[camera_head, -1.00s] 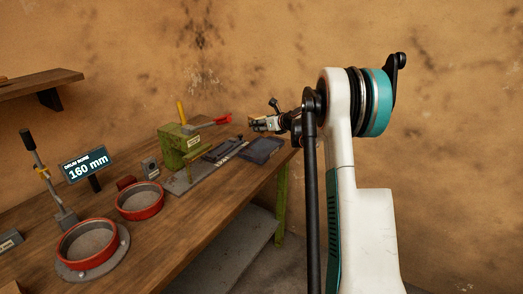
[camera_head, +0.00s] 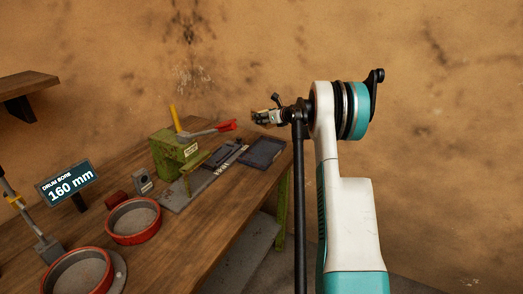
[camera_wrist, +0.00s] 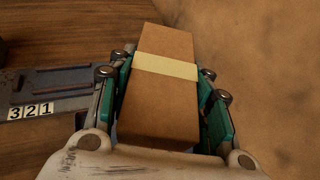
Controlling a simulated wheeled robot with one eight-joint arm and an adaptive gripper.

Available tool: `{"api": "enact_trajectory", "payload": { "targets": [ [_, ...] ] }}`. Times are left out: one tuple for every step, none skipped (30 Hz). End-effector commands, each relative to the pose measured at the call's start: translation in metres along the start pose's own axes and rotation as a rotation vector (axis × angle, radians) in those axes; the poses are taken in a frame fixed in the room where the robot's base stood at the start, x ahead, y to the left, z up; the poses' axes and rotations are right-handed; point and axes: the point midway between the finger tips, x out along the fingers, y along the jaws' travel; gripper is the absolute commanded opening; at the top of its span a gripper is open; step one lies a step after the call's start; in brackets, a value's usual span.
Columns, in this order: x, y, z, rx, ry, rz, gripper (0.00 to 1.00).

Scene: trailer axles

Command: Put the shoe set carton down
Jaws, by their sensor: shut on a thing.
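The shoe set carton (camera_wrist: 160,108) is a brown cardboard box with a pale yellow band across it. In the wrist view it sits lengthwise between the green finger pads of my gripper (camera_wrist: 168,92), which is shut on it from both sides. In the head view my gripper (camera_head: 268,117) is small and far off, above the far right end of the wooden workbench (camera_head: 190,222). The carton is hard to make out there. In the wrist view the bench top (camera_wrist: 60,25) shows below and left of the carton.
A dark shallow tray (camera_head: 262,153) lies at the bench's right edge. Beside it is a grey plate with number tiles (camera_head: 215,178), also in the wrist view (camera_wrist: 35,109).

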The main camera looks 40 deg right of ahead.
Motion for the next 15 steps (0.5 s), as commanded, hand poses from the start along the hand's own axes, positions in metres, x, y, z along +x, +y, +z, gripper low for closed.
{"api": "enact_trajectory", "payload": {
  "targets": [
    [0.006, 0.0, -0.014, 0.001, -0.001, 0.0, 0.0],
    [0.009, 0.0, -0.021, 0.001, -0.001, 0.0, 0.0],
    [0.013, 0.0, -0.029, 0.001, -0.001, 0.0, 0.0],
    [0.015, 0.0, -0.035, 0.001, -0.001, 0.0, 0.0],
    [0.018, 0.0, -0.042, 0.001, -0.001, 0.0, 0.0],
    [0.021, 0.0, -0.05, 0.001, -0.001, 0.0, 0.0],
    [0.024, 0.0, -0.057, 0.001, -0.001, 0.0, 0.0],
    [0.026, 0.0, -0.063, 0.001, -0.001, 0.0, 0.0],
    [0.03, 0.0, -0.071, 0.001, -0.001, 0.0, 0.0],
    [0.032, 0.0, -0.077, 0.001, -0.001, 0.0, 0.0],
    [0.034, 0.0, -0.082, 0.001, -0.001, 0.0, 0.0],
    [0.037, 0.0, -0.088, 0.001, -0.001, 0.0, 0.0],
    [0.039, 0.0, -0.093, 0.001, -0.001, 0.0, 0.0],
    [0.04, 0.0, -0.097, 0.001, -0.001, 0.0, 0.0],
    [0.042, 0.0, -0.101, 0.001, -0.001, 0.0, 0.0]
  ]
}}
